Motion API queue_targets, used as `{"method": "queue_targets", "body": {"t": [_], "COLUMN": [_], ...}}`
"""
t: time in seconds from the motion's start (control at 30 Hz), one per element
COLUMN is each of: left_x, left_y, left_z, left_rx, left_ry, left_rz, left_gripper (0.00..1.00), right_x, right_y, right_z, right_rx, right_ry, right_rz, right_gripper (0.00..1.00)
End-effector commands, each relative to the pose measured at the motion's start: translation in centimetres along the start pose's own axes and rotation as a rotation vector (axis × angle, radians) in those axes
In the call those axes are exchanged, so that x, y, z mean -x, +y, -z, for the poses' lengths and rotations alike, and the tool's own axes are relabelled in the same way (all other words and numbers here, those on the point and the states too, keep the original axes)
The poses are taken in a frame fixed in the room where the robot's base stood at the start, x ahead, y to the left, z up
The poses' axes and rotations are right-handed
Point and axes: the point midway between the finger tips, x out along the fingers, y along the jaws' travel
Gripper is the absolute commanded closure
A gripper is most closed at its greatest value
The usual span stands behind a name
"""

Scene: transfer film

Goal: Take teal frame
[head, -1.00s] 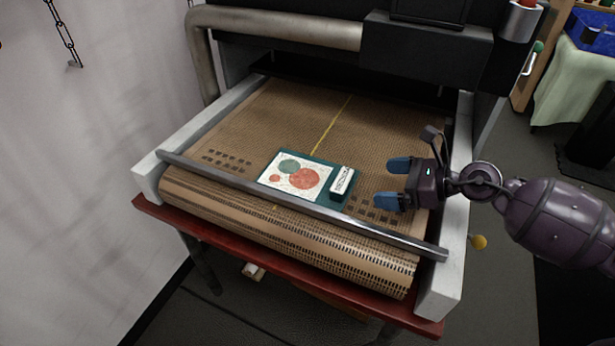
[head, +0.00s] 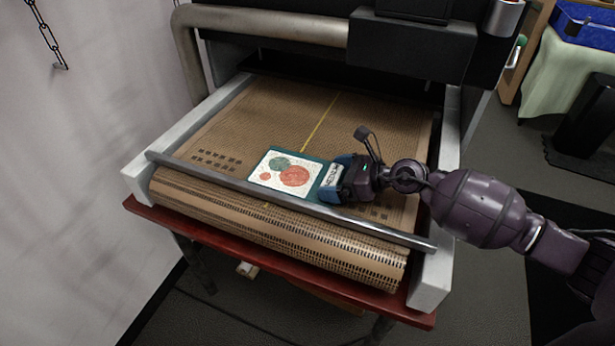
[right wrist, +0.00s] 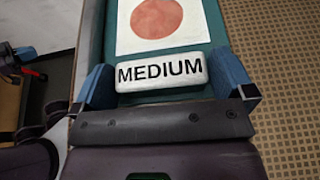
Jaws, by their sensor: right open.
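The teal frame (head: 316,184) lies flat on the brown mesh belt near its front edge. It holds a white sheet with teal and red circles. A white block marked MEDIUM sits at its right end; both show in the right wrist view, where the teal frame (right wrist: 200,40) runs up between the fingers. My right gripper (head: 338,178) is open at the frame's right end. Its blue fingers stand on either side of the MEDIUM block; I cannot tell whether they touch the frame. My left gripper is not in view.
The mesh belt (head: 270,115) curls over a front roller, with a metal bar (head: 290,201) across it just in front of the frame. Pale side rails (head: 432,270) flank the belt. A dark machine housing (head: 410,48) stands behind. A wall is at the left.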

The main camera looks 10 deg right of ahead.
Motion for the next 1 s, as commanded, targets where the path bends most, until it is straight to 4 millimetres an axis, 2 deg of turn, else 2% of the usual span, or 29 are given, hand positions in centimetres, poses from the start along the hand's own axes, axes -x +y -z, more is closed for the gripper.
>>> {"method": "queue_targets", "body": {"t": [0.23, 0.5, 0.77, 0.87, 1.0], "left_x": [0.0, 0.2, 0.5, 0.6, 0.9], "left_y": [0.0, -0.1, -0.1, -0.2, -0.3], "left_z": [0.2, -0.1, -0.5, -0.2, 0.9], "left_rx": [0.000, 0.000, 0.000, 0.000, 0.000], "left_ry": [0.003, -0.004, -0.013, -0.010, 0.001], "left_rz": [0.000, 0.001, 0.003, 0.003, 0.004], "left_gripper": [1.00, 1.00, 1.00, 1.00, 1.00], "right_x": [-0.2, -0.2, 0.0, 0.3, 1.3], "right_y": [0.0, 0.0, 0.0, 0.0, 0.0], "right_z": [0.0, 0.0, -0.3, -1.1, -3.4], "right_rx": [0.000, 0.000, 0.001, 0.003, 0.006], "right_ry": [0.001, 0.000, 0.000, -0.001, -0.002], "right_rz": [0.000, 0.000, 0.000, 0.001, 0.001], "right_gripper": [0.00, 0.40, 0.40, 0.40, 0.40]}}
